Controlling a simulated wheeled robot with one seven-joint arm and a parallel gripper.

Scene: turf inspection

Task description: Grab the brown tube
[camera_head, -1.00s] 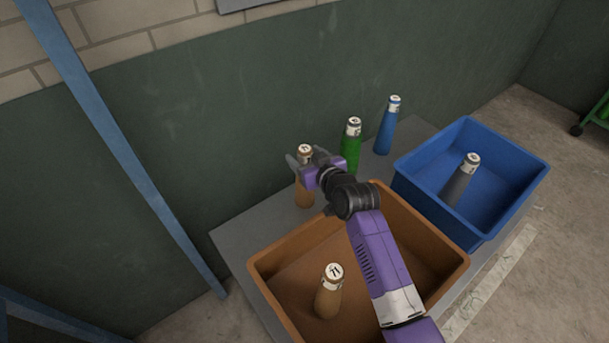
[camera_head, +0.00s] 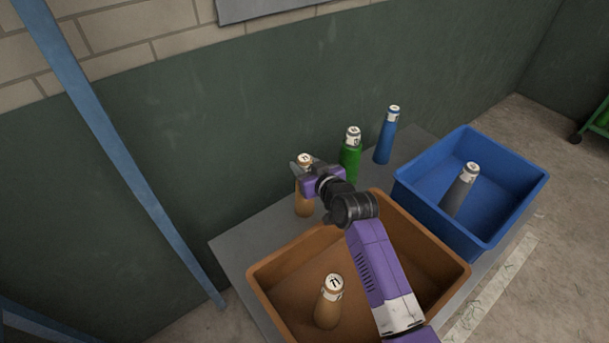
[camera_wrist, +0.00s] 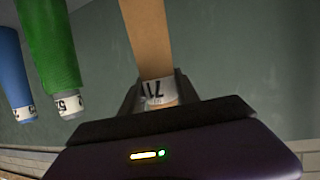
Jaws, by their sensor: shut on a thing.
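A brown tube (camera_head: 304,200) with a white labelled neck stands upright on the grey table behind the brown bin. My gripper (camera_head: 303,168) is shut on its upper part, around the label, with the arm reaching over the brown bin. In the wrist view the brown tube (camera_wrist: 147,42) runs between the two dark fingers (camera_wrist: 158,92), its labelled end between them. A second brown tube (camera_head: 328,307) with a white labelled top stands inside the brown bin, away from my gripper.
A green tube (camera_head: 350,160) stands close to the right of my gripper, and a blue tube (camera_head: 385,142) farther right. The brown bin (camera_head: 277,270) lies under my arm. A blue bin (camera_head: 410,197) holds a grey tube (camera_head: 458,192). A dark green wall (camera_head: 200,140) is behind.

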